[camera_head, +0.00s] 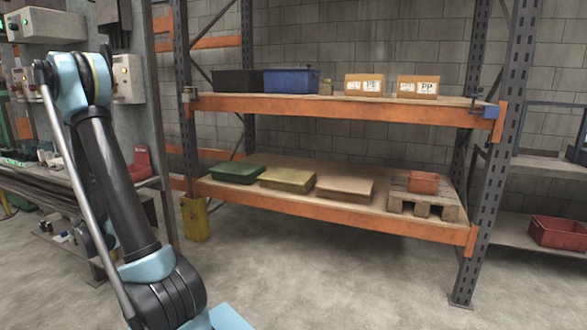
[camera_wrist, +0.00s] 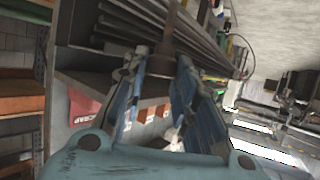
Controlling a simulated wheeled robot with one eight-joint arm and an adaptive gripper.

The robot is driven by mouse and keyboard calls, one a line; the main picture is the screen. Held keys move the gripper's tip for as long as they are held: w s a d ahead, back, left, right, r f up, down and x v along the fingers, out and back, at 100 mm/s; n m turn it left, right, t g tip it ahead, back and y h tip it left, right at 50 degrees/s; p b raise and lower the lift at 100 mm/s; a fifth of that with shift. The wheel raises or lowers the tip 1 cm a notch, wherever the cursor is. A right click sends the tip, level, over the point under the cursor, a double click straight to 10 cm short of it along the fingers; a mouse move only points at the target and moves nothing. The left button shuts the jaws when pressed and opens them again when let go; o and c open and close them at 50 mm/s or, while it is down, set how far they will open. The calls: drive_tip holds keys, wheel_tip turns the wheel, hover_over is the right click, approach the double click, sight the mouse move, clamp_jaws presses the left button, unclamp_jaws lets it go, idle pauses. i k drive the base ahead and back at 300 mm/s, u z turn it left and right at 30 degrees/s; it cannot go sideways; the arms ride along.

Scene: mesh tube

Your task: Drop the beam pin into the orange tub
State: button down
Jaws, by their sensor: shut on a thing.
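My gripper (camera_wrist: 163,67) shows in the wrist view with its two blue fingers on either side of a rusty brown pin. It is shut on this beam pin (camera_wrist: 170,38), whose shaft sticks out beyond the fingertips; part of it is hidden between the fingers. In the head view the gripper and pin are out of sight, and only my arm shows at the left. The orange tub (camera_head: 423,183) stands on a wooden pallet at the right end of the rack's lower shelf, well apart from my arm.
Green (camera_head: 237,174), yellow (camera_head: 287,180) and tan (camera_head: 345,188) containers sit left of the pallet (camera_head: 446,213). The upper shelf holds a black bin (camera_head: 237,82), a blue bin (camera_head: 290,82) and two cartons. A red bin (camera_head: 557,232) lies further right. Floor before the rack is clear.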

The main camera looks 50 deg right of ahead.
sight(416, 193)
drive_tip(key=u, duration=0.95)
drive_tip(key=k, duration=1.9)
drive_tip(key=z, duration=2.15)
drive_tip(key=i, duration=0.35)
drive_tip(key=z, duration=0.1)
